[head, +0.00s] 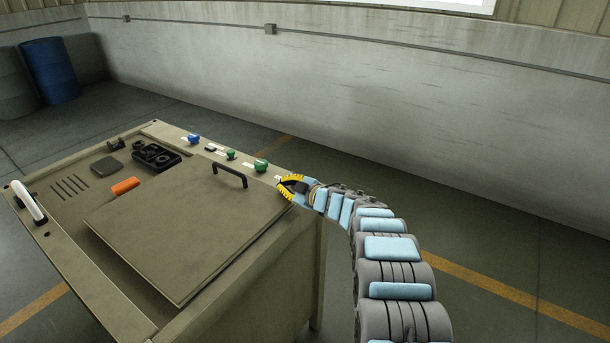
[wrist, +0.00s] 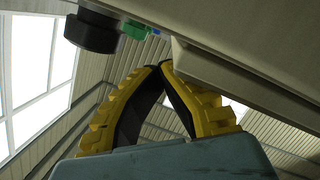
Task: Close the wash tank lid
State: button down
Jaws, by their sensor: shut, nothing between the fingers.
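The wash tank lid (head: 185,235) is a square beige panel with a black bar handle (head: 230,173) near its far edge. It lies flat or nearly flat over the bench top in the head view; whether it is fully seated I cannot tell. My gripper (head: 281,186) has yellow ribbed fingers and is at the lid's right corner, close to the bench edge. In the wrist view my gripper (wrist: 158,68) has its fingertips together, with nothing between them. A beige edge (wrist: 215,72) passes close by the fingertips; contact is unclear.
The bench (head: 55,235) carries a white handle (head: 29,201), an orange item (head: 125,186), a black tray (head: 155,157), and blue (head: 194,139) and green knobs (head: 261,165) along its far edge. Floor at right is clear.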

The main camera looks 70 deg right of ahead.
jog(key=r+p, duration=0.2)
jog(key=r, duration=0.1)
jog(key=shift+s+a, duration=0.2)
jog(key=shift+s, duration=0.1)
jog(key=shift+s+r, duration=0.35)
jog(key=shift+s, duration=0.2)
jog(key=d+r+p+v, duration=0.1)
jog(key=p+v, duration=0.1)
jog(key=v, duration=0.6)
jog(key=shift+s+p, duration=0.3)
jog(key=shift+p, duration=0.05)
jog(key=shift+a+r, duration=0.1)
